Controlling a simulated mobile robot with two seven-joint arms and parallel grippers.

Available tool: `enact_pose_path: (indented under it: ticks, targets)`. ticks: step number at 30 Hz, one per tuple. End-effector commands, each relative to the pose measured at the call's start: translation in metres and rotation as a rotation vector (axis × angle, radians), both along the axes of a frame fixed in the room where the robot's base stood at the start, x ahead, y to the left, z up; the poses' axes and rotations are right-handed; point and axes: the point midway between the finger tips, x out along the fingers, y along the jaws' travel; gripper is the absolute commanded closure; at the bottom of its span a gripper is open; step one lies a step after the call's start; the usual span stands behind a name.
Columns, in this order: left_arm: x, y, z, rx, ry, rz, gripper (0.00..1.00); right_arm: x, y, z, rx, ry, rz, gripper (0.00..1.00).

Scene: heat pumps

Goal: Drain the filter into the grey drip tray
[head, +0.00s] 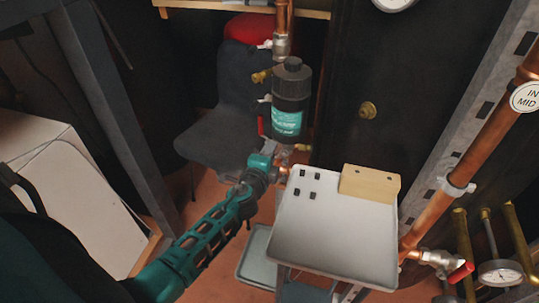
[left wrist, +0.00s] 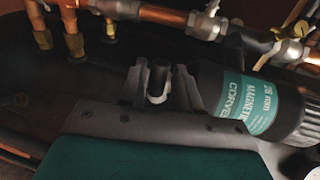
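The filter (head: 290,98) is a black upright canister with a teal label, joined to copper pipework in the head view. In the left wrist view the filter (left wrist: 258,105) lies across the right side. My left gripper (head: 266,165) is just below and left of the filter's lower end. In the left wrist view my left gripper's fingers (left wrist: 158,88) stand apart with a small pale metal part between them; whether they press on it I cannot tell. A grey tray (head: 257,262), likely the drip tray, sits low, partly hidden by a pale worktop. My right gripper is not in view.
The pale worktop (head: 335,235) holds a wooden block (head: 370,183) and several small black pieces, right of my left arm. A dark chair (head: 222,125) stands behind the filter. Copper pipes with gauges (head: 499,273) and a red-handled valve (head: 460,273) are at right.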

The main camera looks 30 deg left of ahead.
Motion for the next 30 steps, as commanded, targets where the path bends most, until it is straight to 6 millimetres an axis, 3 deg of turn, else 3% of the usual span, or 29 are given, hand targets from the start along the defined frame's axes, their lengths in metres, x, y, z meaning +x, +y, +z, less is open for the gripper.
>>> enact_pose_path:
  ticks: [14,30]
  targets:
    - [-0.011,-0.003,0.000,-0.005,0.004,0.000,0.59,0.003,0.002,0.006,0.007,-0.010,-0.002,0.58]
    - [-0.106,-0.025,0.019,-0.003,0.003,0.000,0.59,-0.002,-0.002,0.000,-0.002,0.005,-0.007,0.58]
